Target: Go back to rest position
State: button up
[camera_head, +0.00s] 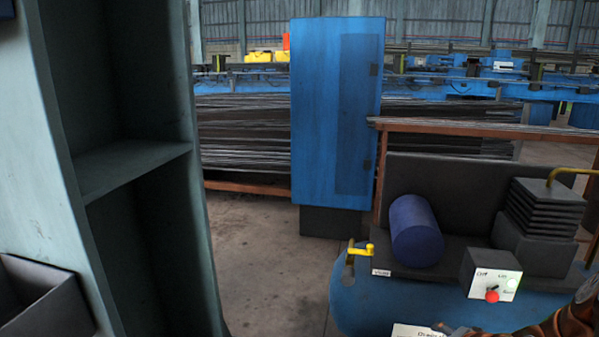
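My gripper does not show in the head camera view. A dark blue drum (416,232) lies on its side on a dark platform at the right. In front of it stands a control box (492,274) with a red button (492,296) on its pale face. A yellow lever (360,250) stands to the left of the drum. A brown-orange, partly cut-off shape (572,324) shows at the bottom right corner; I cannot tell what it is.
A teal steel column (130,165) fills the near left, with a dark bin (42,300) at its foot. A tall blue cabinet (325,112) stands in the middle. A stack of dark plates (544,205) is right of the drum. Bare floor (262,262) shows between column and platform.

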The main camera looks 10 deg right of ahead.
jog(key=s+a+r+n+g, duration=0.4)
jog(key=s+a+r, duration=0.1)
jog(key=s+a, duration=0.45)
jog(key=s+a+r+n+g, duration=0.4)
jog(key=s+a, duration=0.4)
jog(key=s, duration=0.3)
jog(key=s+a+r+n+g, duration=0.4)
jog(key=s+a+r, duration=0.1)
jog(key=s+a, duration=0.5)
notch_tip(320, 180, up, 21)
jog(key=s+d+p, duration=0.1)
jog(key=p, duration=1.8)
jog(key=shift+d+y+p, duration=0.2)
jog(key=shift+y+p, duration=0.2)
